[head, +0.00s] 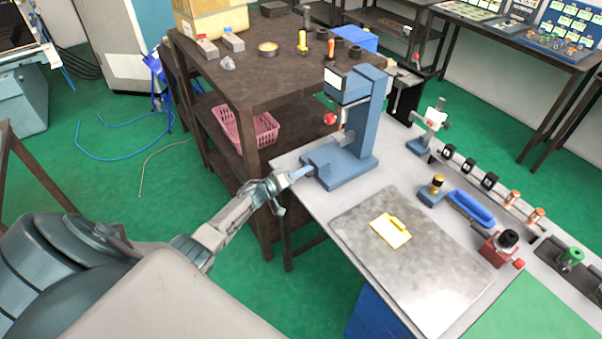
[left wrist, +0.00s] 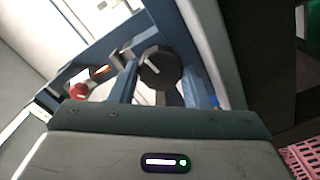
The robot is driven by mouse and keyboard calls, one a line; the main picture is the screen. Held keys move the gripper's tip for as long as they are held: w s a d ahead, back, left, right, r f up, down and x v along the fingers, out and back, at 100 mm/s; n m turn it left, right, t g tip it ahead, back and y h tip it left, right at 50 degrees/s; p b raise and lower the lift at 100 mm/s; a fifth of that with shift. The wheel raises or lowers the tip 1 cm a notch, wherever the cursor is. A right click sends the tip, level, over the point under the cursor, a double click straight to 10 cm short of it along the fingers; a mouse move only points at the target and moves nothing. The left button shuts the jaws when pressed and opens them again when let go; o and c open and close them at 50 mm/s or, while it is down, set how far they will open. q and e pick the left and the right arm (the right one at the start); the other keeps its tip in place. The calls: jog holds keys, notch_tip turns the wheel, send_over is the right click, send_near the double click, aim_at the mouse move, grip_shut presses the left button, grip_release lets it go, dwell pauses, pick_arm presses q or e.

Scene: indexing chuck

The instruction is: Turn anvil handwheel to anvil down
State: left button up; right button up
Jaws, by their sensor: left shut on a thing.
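The blue bench stand (head: 349,167) stands upright at the far left corner of the light grey table. My left gripper (head: 297,176) reaches in from the left and meets the front of its low base. In the left wrist view a round black handwheel (left wrist: 159,67) with a white line on its face sits between my two fingers, and the gripper is shut on it. In the head view the handwheel is hidden behind the gripper. The stand has a red knob (head: 330,119), which also shows in the left wrist view (left wrist: 79,90). My right gripper is out of view.
A grey metal plate (head: 400,275) with a yellow pad (head: 391,231) lies right of the stand. A blue tray (head: 470,208) and several small fixtures line the table's far side. A dark workbench (head: 250,72) stands close behind, with a pink basket (head: 245,130) on its shelf.

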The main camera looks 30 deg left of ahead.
pick_arm(q)
jog(key=n, duration=0.6)
jog(key=shift+f+n, duration=0.1)
jog(key=shift+n, duration=0.2)
jog(key=n, duration=0.5)
jog(key=shift+f+n, duration=0.1)
jog(key=shift+n, duration=0.2)
jog(key=o, duration=1)
jog(key=shift+c, duration=0.2)
jog(key=shift+s+d, duration=0.1)
jog(key=shift+s+f, duration=0.15)
jog(key=shift+f, duration=0.05)
